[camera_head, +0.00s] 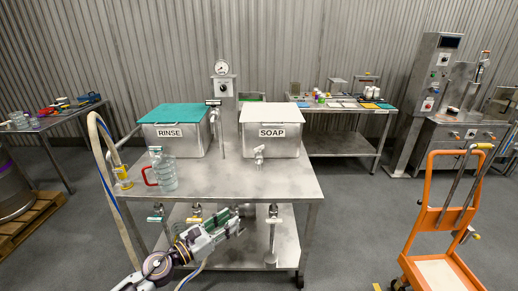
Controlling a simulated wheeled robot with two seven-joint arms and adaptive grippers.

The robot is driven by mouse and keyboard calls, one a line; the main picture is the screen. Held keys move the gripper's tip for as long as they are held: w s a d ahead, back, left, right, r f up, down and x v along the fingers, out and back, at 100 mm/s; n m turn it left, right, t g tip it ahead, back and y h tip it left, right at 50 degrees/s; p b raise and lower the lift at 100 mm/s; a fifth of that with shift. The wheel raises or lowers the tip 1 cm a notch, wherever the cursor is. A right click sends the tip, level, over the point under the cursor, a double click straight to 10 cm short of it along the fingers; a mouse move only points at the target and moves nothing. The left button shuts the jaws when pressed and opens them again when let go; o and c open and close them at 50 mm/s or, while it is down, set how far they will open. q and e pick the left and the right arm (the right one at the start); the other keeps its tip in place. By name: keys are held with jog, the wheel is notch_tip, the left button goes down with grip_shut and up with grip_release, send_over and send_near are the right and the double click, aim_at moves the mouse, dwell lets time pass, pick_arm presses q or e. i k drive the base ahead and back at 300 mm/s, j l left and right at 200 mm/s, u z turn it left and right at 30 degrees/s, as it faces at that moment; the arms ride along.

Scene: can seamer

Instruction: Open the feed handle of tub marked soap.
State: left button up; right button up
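The tub marked SOAP (271,147) is a steel box with a white lid, standing on the right part of the steel table. A small tap with a handle (259,152) sticks out of its front. Below the table edge, a valve with a pale handle (273,219) sits on a vertical pipe on the right. My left gripper (240,222) is in front of the table, below its top edge and left of that pipe. It looks apart from the valve, and its fingers are too small to read. My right gripper is out of view.
The tub marked RINSE (177,142) has a teal lid. A clear jug with a red handle (162,172) stands near the table's left front. More valves (196,213) hang under the table on the left. A hose (103,170) runs down the left side. An orange cart (442,215) stands right.

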aim_at(258, 150)
jog(key=i, duration=1.35)
